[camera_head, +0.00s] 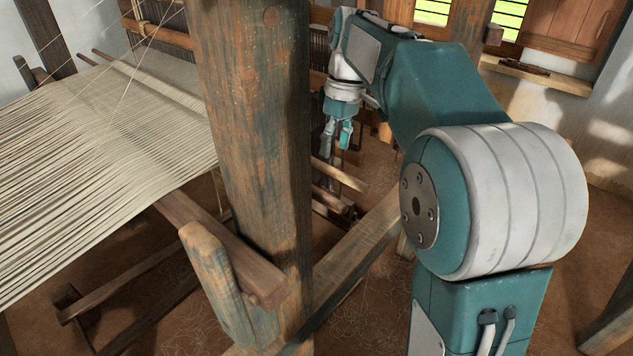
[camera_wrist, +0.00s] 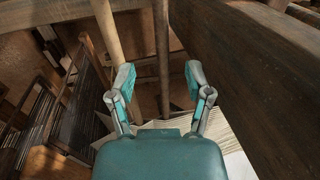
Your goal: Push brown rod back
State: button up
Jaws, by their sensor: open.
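My gripper (camera_head: 338,136) hangs behind the thick upright post, pointing down, with its fingers apart and nothing between them that I can see held. In the wrist view my gripper (camera_wrist: 159,74) is open, and a dark brown rod (camera_wrist: 162,45) runs lengthwise through the gap between the fingertips. I cannot tell how far below the fingertips it lies. A lighter tan rod (camera_wrist: 106,28) runs beside it, toward the left finger. In the head view, short wooden rod ends (camera_head: 341,175) show below the gripper; I cannot tell which is the brown rod.
The thick wooden post (camera_head: 252,150) stands left of my arm and hides part of the loom. Pale warp threads (camera_head: 95,135) stretch to the left. In the wrist view a heavy beam (camera_wrist: 250,65) is close on the right. Open floor shows below.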

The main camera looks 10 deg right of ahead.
jog(key=f, duration=0.3)
jog(key=a+f, duration=0.1)
jog(key=f, duration=0.3)
jog(key=s+f, duration=0.1)
jog(key=f, duration=0.2)
jog(key=shift+s+a+f, duration=0.1)
jog(key=shift+a+f, duration=0.2)
jog(key=shift+a, duration=0.1)
grip_shut()
